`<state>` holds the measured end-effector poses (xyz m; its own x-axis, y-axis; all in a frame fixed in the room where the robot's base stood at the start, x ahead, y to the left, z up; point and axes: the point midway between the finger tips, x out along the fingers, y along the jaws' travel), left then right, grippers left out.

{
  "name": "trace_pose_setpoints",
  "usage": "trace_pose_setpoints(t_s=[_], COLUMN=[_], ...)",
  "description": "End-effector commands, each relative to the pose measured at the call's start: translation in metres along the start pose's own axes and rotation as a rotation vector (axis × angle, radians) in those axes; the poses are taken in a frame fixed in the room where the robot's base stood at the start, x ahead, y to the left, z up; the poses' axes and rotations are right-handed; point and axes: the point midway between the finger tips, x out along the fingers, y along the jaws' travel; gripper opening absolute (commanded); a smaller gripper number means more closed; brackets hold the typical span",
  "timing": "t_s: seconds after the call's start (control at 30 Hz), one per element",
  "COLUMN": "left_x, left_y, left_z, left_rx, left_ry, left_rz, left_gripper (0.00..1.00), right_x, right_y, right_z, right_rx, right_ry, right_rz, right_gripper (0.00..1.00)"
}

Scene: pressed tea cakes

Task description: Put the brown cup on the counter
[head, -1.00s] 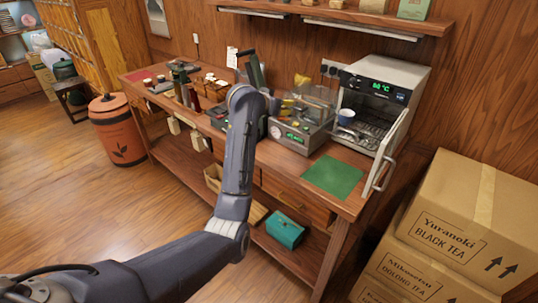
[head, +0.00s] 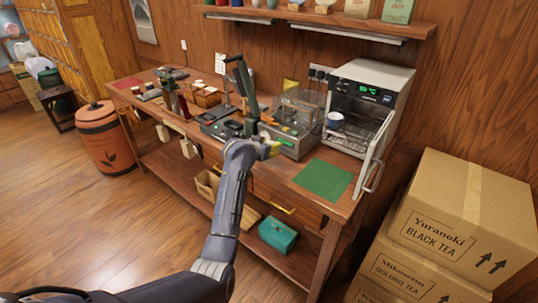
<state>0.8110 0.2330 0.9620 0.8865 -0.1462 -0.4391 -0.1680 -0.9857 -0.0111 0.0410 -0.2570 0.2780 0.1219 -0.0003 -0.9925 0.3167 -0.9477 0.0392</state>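No clearly brown cup shows. A small blue-and-white cup (head: 335,120) sits at the left of the open oven (head: 369,98), seemingly on its rack. The counter (head: 341,159) is a long wooden bench along the wall. My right gripper is not in view.
The oven door (head: 376,155) stands open towards the counter's front. A green mat (head: 323,179) lies bare on the counter. A grey device (head: 293,138), a dark upright lever (head: 241,85) and jars crowd the middle and left. Cardboard boxes (head: 465,215) stand at right.

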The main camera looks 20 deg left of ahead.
Motion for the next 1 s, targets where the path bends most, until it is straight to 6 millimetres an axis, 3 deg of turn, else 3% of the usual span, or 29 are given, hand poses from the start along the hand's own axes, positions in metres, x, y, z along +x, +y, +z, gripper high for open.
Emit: trace_pose_setpoints(t_s=[0.3,0.8,0.83,1.0], left_x=[0.016,0.018,0.018,0.018], left_y=[0.001,0.001,0.001,0.001], left_z=[0.033,0.038,0.038,0.038], left_rx=[-0.002,0.0,0.0,-0.001], left_ry=[-0.003,-0.002,-0.001,-0.002], left_rz=[0.001,0.0,0.0,0.0], left_gripper=[0.12,0.12,0.45,0.64], right_x=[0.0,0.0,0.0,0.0], right_y=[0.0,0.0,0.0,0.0], right_z=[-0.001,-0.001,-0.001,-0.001], right_rx=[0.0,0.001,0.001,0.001], right_ry=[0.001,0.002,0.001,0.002], right_rz=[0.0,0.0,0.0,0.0], right_gripper=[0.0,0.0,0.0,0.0])
